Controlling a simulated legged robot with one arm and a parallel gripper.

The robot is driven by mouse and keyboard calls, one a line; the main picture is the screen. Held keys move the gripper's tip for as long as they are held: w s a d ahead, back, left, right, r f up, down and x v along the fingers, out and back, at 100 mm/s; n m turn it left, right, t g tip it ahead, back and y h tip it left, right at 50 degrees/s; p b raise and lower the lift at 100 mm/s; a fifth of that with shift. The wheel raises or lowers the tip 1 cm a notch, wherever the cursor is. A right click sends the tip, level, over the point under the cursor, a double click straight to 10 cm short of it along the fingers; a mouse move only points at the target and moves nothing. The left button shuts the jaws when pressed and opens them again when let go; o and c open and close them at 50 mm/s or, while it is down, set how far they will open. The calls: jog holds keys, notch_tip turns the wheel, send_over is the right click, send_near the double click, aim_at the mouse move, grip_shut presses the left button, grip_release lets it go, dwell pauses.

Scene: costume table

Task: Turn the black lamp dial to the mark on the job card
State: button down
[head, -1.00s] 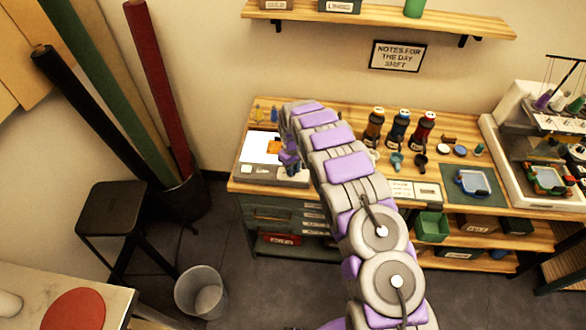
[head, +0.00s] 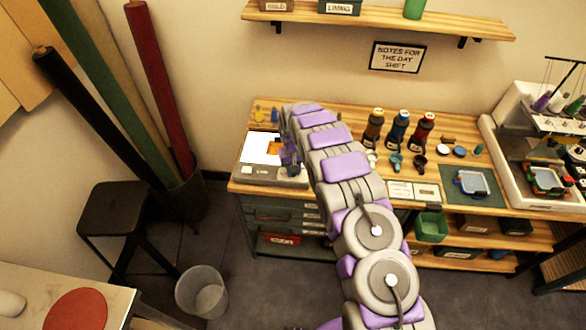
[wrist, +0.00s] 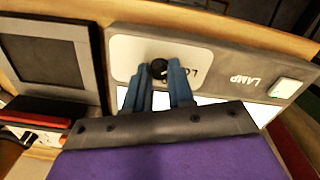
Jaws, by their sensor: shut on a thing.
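The black lamp dial (wrist: 158,68) sits on a pale plate of the lamp panel (wrist: 215,62) in the wrist view. Lettering beginning "LO" shows beside it, partly covered by a finger. The word LAMP and a pale green-white button (wrist: 285,88) are to the right. My gripper (wrist: 157,78) has its two blue-grey fingers on either side of the dial, shut on it. The dial's pointer and marks cannot be made out. In the head view the light box (head: 257,174) is at the bench's left end, with my gripper (head: 289,158) at its right side. I cannot identify the job card.
In the wrist view a dark-framed grey panel (wrist: 45,62) is left of the dial.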

jog(key=m, duration=0.5)
jog(key=shift+m+p, duration=0.3)
jog(key=shift+p, duration=0.1)
jog(key=m+p, duration=0.1)
jog(key=m, duration=0.3)
jog(key=shift+a, duration=0.1)
jog(key=m+p, duration=0.1)
jog(key=m, duration=0.4)
jog(key=shift+r, duration=0.1)
jog(key=shift+m+p, duration=0.75)
jog(key=shift+m, duration=1.25)
jog(key=c, duration=1)
grip_release()
jog(key=shift+a, duration=0.1)
jog(key=shift+d+r, duration=0.2)
jog(key=shift+r, duration=0.3)
jog(key=r, duration=1)
jog(key=r+p, duration=0.1)
jog(key=r, duration=0.5)
jog(key=shift+w+a, duration=0.1)
jog(key=shift+a, duration=0.15)
